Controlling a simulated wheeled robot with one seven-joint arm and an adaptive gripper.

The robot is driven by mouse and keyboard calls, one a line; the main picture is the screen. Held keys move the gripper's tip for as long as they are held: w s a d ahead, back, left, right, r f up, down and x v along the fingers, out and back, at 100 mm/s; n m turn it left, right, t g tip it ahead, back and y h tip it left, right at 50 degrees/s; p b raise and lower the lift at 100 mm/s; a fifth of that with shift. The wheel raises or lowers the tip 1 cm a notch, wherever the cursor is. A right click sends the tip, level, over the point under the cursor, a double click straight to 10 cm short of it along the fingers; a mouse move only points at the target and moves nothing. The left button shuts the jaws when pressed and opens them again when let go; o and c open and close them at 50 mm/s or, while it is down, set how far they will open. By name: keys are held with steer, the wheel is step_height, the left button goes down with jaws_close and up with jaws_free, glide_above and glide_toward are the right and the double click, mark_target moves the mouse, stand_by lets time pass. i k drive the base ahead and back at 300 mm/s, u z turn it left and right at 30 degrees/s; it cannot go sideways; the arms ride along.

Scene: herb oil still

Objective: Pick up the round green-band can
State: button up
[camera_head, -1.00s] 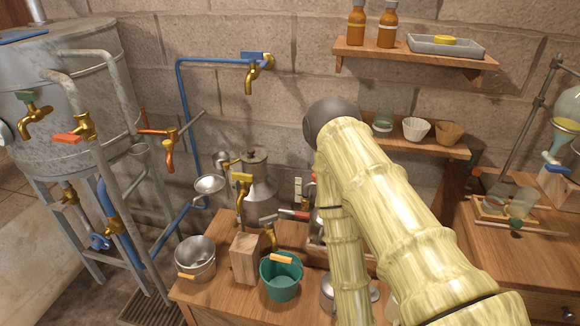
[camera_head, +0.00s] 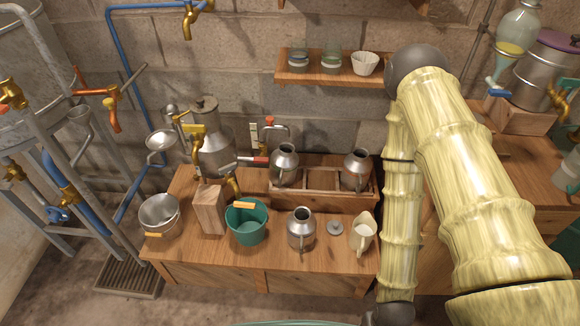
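Three round metal cans with narrow necks show in the head view. One can (camera_head: 301,232) stands on the wooden bench in front of the crate. A second can (camera_head: 284,168) is in the left end of the low wooden crate (camera_head: 322,203), and a third can (camera_head: 356,172) is in its right end. I cannot make out a green band on any of them. My pale bamboo-like arm comes down at the right of the cans. My gripper is not in view.
A green bucket (camera_head: 246,224), a wooden block (camera_head: 209,208) and a metal pail (camera_head: 160,217) stand on the bench's left. A small grey lid (camera_head: 335,228) and a cream jug (camera_head: 362,234) are right of the front can. A shelf (camera_head: 322,80) hangs above.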

mark_target(284, 161)
steer(key=k, duration=0.5)
steer(key=u, duration=0.65)
steer(key=i, duration=0.85)
steer(key=u, duration=0.2)
